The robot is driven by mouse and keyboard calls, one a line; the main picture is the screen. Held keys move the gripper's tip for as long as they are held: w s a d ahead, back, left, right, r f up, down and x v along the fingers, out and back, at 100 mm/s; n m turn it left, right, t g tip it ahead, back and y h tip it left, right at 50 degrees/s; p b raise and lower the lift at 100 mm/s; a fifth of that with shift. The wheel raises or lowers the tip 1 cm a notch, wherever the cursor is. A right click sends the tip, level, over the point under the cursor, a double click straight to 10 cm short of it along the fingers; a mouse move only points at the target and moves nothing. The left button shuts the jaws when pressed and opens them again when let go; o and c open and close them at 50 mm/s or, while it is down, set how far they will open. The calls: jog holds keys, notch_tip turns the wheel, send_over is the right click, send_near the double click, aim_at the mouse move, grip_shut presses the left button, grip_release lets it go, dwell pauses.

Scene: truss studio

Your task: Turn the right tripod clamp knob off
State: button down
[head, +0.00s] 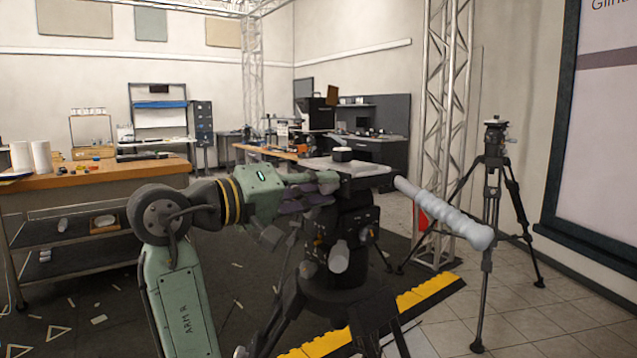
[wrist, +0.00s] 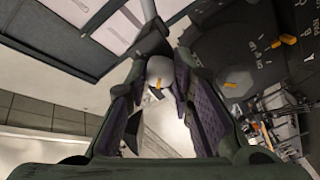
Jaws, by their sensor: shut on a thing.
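The near tripod's black head (head: 342,235) stands at the middle of the head view, with a flat plate (head: 365,168) on top. My gripper (head: 322,186) reaches it from the left, just under the plate. In the wrist view my gripper (wrist: 163,66) is shut on a grey clamp knob (wrist: 159,74) with an orange mark, which sits between the purple-padded fingers. The fingers hide part of this knob. A second grey knob (wrist: 237,79) with an orange mark lies right of the fingers, apart from them, on the dark housing with pale printed marks.
A pale ribbed handle (head: 445,215) sticks out right from the tripod head. Another tripod (head: 492,160) stands farther right, by a truss column. A wood-topped bench (head: 100,175) is at left. A yellow-black floor strip (head: 415,298) runs behind the near tripod.

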dwell(0.5)
jog(key=c, duration=1.4)
grip_release()
jog(key=v, duration=1.2)
